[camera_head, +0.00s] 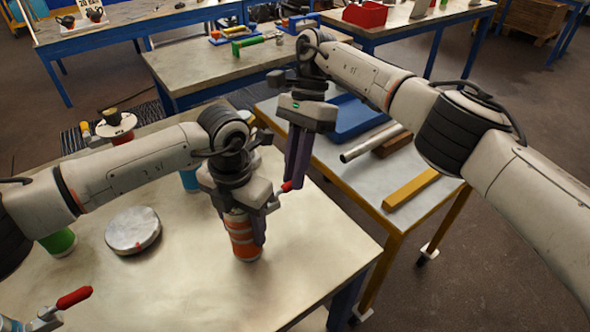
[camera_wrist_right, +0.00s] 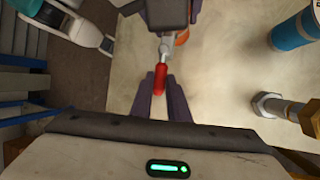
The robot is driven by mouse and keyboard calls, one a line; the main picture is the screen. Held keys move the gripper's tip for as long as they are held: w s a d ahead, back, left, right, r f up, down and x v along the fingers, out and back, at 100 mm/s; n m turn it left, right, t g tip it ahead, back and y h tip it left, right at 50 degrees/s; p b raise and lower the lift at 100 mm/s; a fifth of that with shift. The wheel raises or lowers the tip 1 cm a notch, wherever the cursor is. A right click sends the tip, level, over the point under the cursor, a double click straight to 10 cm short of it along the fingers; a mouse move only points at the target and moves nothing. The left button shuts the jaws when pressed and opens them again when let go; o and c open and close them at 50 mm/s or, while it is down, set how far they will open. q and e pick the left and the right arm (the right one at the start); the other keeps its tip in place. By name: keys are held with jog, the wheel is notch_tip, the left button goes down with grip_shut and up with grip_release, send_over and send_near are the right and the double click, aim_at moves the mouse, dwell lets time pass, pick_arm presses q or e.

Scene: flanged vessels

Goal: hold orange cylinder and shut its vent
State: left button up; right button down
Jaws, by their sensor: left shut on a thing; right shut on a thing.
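The orange cylinder (camera_head: 243,240), with pale bands, stands upright near the front right of the bench. My left gripper (camera_head: 243,222) comes down from above and is shut on it, hiding its upper part. A vent lever with a red handle (camera_head: 287,187) sticks out to the right from its top. My right gripper (camera_head: 294,183) points down at this handle and is shut on it. In the right wrist view the red handle (camera_wrist_right: 160,78) lies between the dark fingers (camera_wrist_right: 161,96), and a bit of the orange cylinder (camera_wrist_right: 182,38) shows beyond.
The bench (camera_head: 190,290) also holds a metal disc (camera_head: 133,230), a green cylinder (camera_head: 58,242), a blue cylinder (camera_head: 189,180) and another red-handled lever (camera_head: 74,298) at lower left. A side table (camera_head: 340,195) bears a blue tray (camera_head: 352,118), a metal tube and a yellow bar (camera_head: 411,188).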

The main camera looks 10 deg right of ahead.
jog(key=c, duration=1.9)
grip_release()
jog(key=shift+c, duration=0.2)
notch_tip(320, 180, up, 10)
